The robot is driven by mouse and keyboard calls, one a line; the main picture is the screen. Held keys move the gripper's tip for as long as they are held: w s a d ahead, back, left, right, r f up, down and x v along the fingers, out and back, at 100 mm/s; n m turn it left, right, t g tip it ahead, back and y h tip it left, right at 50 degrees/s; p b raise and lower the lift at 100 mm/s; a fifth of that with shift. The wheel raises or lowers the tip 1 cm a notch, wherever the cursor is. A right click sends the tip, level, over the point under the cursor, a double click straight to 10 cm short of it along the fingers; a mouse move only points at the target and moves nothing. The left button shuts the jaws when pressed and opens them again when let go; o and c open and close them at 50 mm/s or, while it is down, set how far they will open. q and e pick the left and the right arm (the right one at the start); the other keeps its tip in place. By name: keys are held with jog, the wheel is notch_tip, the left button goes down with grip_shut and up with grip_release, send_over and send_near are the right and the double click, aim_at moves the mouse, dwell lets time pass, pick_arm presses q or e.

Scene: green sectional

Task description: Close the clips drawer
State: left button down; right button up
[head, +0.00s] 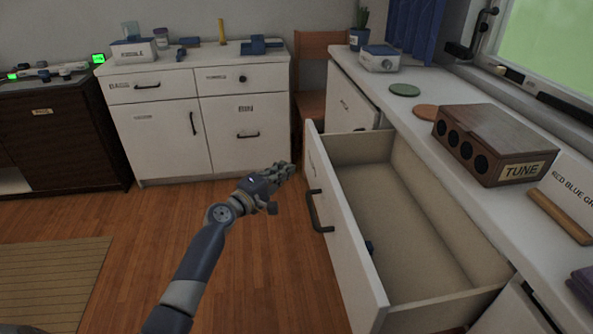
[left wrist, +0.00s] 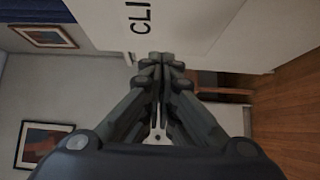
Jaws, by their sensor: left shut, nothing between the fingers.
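The clips drawer (head: 345,235) is pulled far out of the white counter at the right in the head view. Its front panel faces left and has a dark bar handle (head: 316,211). A small dark blue thing lies inside near the front panel; the rest of the visible floor is bare. My left gripper (head: 287,170) is shut and empty, just left of the drawer front and above the handle. In the left wrist view its fingertips (left wrist: 162,58) are together before the white drawer front (left wrist: 190,25), where the letters "CLI" show. I cannot tell whether they touch it. My right gripper is not in view.
On the counter stand a wooden box marked TUNE (head: 495,145), a green disc (head: 405,90) and an orange disc (head: 427,112). A wooden chair (head: 312,75) stands behind the drawer. White cabinets (head: 170,130) line the back wall.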

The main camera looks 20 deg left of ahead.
aim_at(309, 162)
pick_arm(q)
jog(key=shift+w+d, duration=0.5)
jog(key=shift+d, duration=0.3)
jog(key=shift+w+d, duration=0.5)
jog(key=shift+d, duration=0.3)
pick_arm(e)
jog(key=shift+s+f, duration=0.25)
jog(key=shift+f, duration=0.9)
